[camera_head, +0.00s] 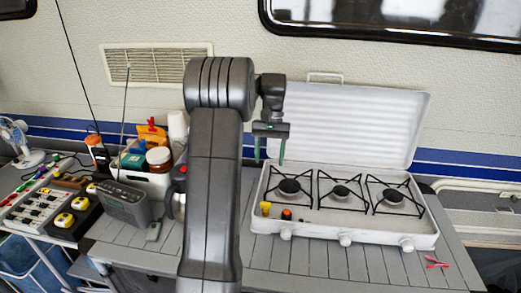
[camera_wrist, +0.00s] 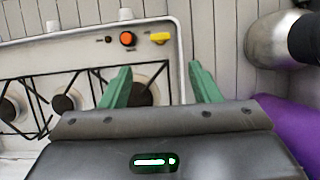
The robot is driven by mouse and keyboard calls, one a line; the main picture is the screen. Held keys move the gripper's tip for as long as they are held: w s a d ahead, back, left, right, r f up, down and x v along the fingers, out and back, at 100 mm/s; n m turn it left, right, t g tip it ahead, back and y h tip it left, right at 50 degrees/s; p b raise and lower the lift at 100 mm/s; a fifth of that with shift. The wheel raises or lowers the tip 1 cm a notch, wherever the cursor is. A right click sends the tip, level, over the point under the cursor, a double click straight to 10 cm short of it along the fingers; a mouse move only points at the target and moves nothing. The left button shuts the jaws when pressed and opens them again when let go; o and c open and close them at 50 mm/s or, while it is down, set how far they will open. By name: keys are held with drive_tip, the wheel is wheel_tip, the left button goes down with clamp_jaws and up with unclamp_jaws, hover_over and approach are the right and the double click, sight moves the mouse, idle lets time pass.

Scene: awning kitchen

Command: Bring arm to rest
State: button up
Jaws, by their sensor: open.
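My gripper (camera_head: 269,150) is raised in front of the stove's open white lid in the head view, its green fingers pointing down. In the wrist view the gripper (camera_wrist: 158,83) has its two green fingers spread apart with nothing between them. The fingers hang above the left end of the white gas stove (camera_head: 343,239). My dark arm stands upright in the middle of the head view and hides part of the table behind it.
The stove lid (camera_head: 350,118) stands open behind several burners. A yellow item (camera_head: 266,208) and an orange item (camera_head: 286,214) sit at the stove's left end. A grey radio (camera_head: 123,204), a white bin (camera_head: 150,184) of jars and a power strip (camera_head: 40,205) are left. A red item (camera_head: 436,262) lies right.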

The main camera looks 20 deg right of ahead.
sight(266, 202)
drive_tip(key=p+x, duration=0.1)
drive_tip(key=x, duration=1.3)
drive_tip(key=shift+r, duration=0.1)
